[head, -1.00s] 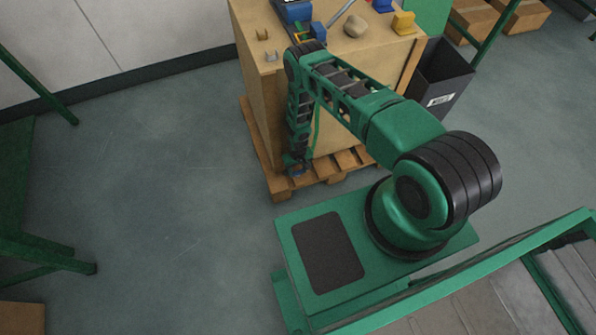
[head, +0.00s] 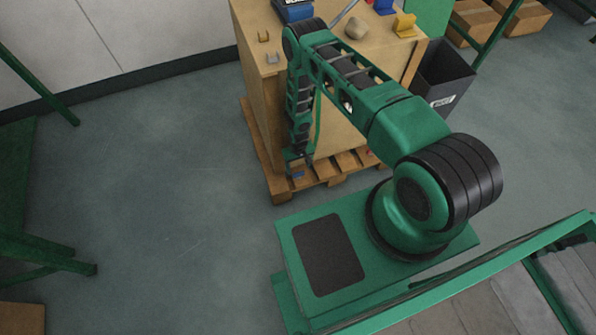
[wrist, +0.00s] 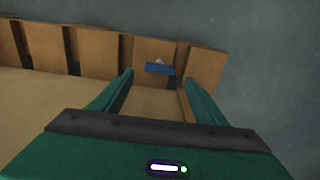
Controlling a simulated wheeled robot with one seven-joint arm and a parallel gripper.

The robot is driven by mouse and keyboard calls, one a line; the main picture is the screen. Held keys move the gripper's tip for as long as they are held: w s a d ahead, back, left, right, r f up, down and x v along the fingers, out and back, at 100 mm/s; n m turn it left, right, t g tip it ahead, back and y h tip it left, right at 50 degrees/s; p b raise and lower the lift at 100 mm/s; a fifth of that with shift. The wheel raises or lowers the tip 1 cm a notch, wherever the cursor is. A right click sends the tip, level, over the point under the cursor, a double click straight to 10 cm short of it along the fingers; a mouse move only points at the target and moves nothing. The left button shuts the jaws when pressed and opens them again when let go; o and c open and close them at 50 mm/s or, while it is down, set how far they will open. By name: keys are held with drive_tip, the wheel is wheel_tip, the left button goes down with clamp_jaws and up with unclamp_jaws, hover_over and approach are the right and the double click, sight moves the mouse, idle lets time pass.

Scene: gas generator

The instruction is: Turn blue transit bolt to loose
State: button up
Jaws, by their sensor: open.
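The blue transit bolt (head: 297,174) is a small blue piece low at the pallet, near its front corner. In the wrist view the blue bolt (wrist: 160,69) shows as a flat blue bar with a small pale part above it, against the pallet boards. My gripper (head: 299,160) points down just above it in the head view. In the wrist view my gripper (wrist: 158,80) is open, its two green fingers apart, with the bolt showing between and beyond the fingertips. Nothing is held. The exact gap to the bolt is hard to tell.
The wooden pallet (head: 281,188) carries a tall tan crate (head: 262,120) close beside my arm. Yellow (head: 404,25) and blue pieces and a stone (head: 357,28) sit on top. A dark bin (head: 440,85) stands right.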

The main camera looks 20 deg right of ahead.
sight(298, 173)
drive_tip(key=shift+r, duration=2.35)
